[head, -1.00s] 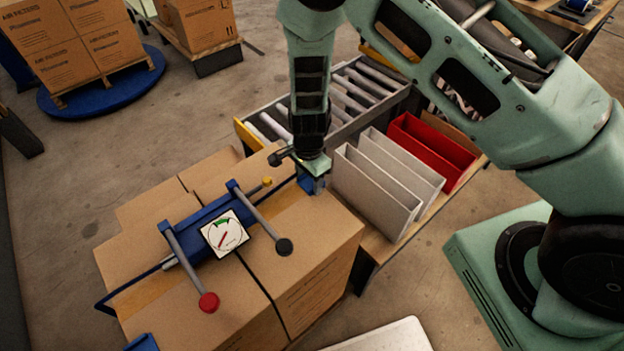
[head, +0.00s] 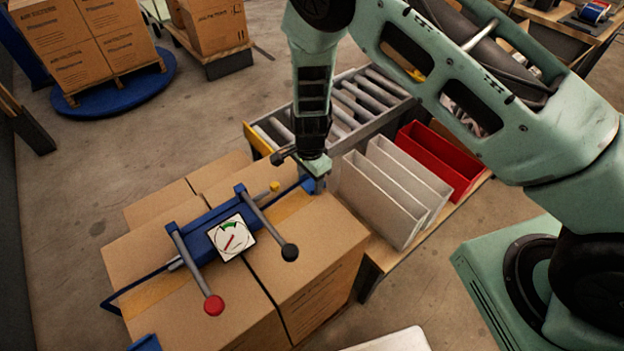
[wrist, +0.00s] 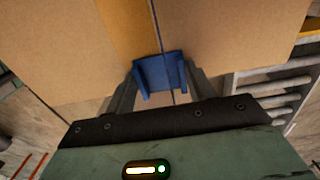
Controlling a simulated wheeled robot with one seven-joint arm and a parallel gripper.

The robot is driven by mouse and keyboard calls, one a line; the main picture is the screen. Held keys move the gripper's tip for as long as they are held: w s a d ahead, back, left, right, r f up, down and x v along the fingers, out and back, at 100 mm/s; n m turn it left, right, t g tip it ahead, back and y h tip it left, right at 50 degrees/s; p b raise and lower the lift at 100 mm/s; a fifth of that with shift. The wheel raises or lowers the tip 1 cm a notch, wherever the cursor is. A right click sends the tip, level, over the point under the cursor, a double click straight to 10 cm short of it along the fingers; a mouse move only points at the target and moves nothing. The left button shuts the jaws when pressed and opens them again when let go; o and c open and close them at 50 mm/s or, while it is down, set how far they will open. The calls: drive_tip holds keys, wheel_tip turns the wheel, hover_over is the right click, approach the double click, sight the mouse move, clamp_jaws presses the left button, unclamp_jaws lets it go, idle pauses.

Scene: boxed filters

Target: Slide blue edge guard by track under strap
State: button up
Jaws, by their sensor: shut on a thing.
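The blue edge guard (wrist: 160,75) sits at the top edge of the strapped carton (head: 318,232), between my gripper's fingers in the wrist view. My gripper (head: 316,176) is shut on it; in the wrist view the fingers (wrist: 160,88) flank its two sides. In the head view only a little of the guard shows below the gripper. The dark strap (wrist: 154,22) runs along the carton top to the guard. I cannot tell clearly whether it lies over the guard or beneath it. The blue tensioner (head: 200,240) rests on the cartons.
The tensioner has a dial (head: 231,238), a red-knobbed lever (head: 213,305) and a black-knobbed lever (head: 289,252). Another blue guard (head: 145,343) shows at the lower left. Upright grey dividers (head: 390,190), a red bin (head: 440,160) and a roller conveyor (head: 365,100) stand close on the right.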

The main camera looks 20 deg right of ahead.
drive_tip(key=shift+w+a, duration=0.2)
drive_tip(key=shift+w, duration=0.3)
drive_tip(key=o, duration=1.1)
drive_tip(key=shift+c, duration=0.2)
